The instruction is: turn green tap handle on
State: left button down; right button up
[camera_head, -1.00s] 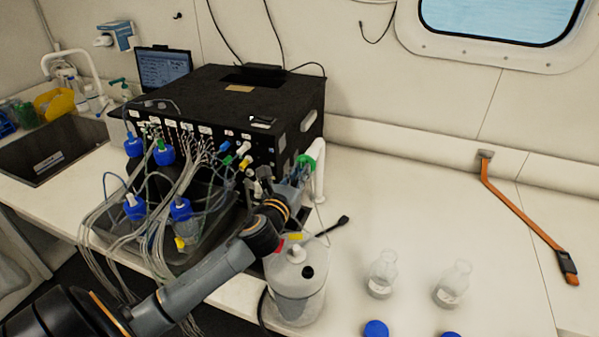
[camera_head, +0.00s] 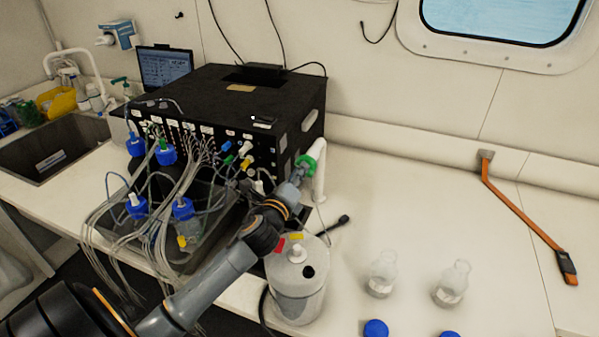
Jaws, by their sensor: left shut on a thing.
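The green tap handle (camera_head: 307,162) sits beside the top of a white tap (camera_head: 320,170), to the right of the black instrument box. My left gripper (camera_head: 302,168) reaches up to the handle from the lower left and is shut on it. The fingers are small in the picture and partly hide the handle, so its exact angle is hard to tell. My right gripper is not in view.
The black instrument box (camera_head: 215,100) stands just left of the tap, with many tubes running to blue-capped bottles in a tray. A white-grey container (camera_head: 297,285) stands below my left wrist.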

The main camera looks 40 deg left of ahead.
pick_arm(q)
jog(key=shift+n, duration=1.6)
jog(key=c, duration=1.4)
grip_release()
jog(key=shift+a, duration=0.1)
jog(key=v, duration=1.2)
